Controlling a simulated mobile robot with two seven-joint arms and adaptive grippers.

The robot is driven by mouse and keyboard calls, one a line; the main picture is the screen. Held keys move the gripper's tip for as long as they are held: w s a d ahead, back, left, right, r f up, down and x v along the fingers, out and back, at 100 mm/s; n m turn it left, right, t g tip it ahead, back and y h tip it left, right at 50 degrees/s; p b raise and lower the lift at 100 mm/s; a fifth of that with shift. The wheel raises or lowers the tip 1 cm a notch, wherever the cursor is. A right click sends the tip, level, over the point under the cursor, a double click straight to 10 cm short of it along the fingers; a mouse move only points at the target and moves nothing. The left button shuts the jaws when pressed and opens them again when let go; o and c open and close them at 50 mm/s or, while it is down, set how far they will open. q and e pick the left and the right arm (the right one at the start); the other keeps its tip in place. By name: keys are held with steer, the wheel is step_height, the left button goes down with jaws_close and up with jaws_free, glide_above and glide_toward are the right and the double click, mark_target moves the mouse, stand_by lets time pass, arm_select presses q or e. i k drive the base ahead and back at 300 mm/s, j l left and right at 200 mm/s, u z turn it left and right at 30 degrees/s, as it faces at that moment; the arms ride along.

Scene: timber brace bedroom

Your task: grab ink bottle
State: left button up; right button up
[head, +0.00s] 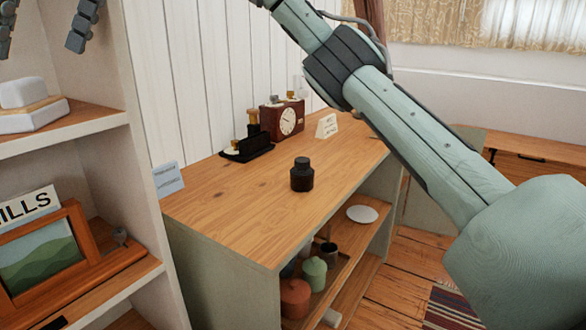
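The ink bottle (302,179) is a small dark bottle with a black cap. It stands upright on the wooden top of the cabinet (235,210), with clear wood around it. A gripper, which I take to be my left gripper (44,28), shows at the top left edge with its two dark fingers spread apart and nothing between them. It is well apart from the bottle. My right arm crosses the right side of the view and leaves at the top, so its gripper is out of sight.
Behind the bottle are a black stand (246,148), a reddish-brown clock (284,119) and a white card (326,126). A pale blue card (168,179) stands at the left. Pots and a white plate (362,214) sit on shelves below. A white shelf unit (150,95) rises at left.

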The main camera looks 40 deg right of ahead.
mark_target(302, 181)
steer(key=i+z, duration=0.15)
steer(key=z, duration=1.1)
